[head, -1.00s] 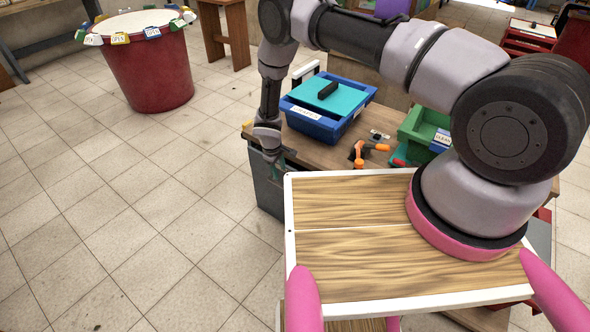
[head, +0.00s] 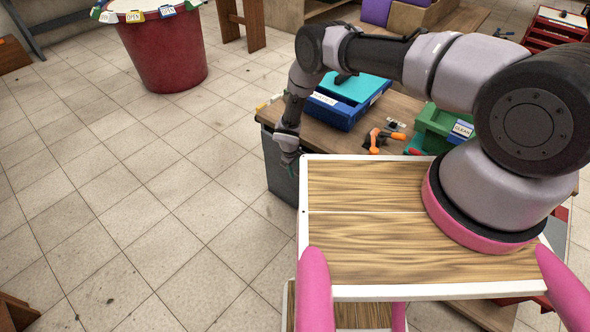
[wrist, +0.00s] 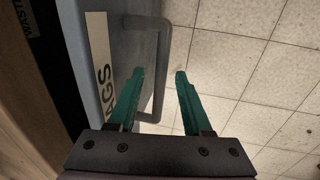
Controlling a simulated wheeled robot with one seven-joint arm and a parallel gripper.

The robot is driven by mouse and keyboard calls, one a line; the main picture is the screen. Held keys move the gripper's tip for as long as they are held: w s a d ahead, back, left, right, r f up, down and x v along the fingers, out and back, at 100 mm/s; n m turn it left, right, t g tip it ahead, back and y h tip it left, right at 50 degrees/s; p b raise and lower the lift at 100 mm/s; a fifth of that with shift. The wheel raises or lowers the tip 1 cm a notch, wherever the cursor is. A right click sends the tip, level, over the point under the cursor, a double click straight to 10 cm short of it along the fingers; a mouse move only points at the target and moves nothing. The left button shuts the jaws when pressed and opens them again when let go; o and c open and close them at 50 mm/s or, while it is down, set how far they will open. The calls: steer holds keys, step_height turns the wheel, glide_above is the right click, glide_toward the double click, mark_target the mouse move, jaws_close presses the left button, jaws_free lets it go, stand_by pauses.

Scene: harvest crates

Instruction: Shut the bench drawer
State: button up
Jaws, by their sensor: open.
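The bench drawer shows in the wrist view as a blue-grey front (wrist: 85,25) with a white label ending in "AGS" (wrist: 103,65) and a grey bar handle (wrist: 161,65). A dark gap behind the front shows the drawer standing out from the bench. My gripper (wrist: 159,72) has its two green fingers apart, one on each side of the handle bar as seen in this view. I cannot tell whether they touch it. In the head view my gripper (head: 289,160) is low at the bench's left end, beside the grey side (head: 281,178); my arm hides part of it.
The bench top (head: 335,137) holds a blue crate (head: 345,115), an orange-handled tool (head: 378,138) and a green crate (head: 430,122). A red bin (head: 165,58) stands at the back left. The tiled floor (head: 150,190) left of the bench is clear.

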jaws_close()
stand_by(0.6)
steer(key=shift+d, duration=0.1)
stand_by(0.7)
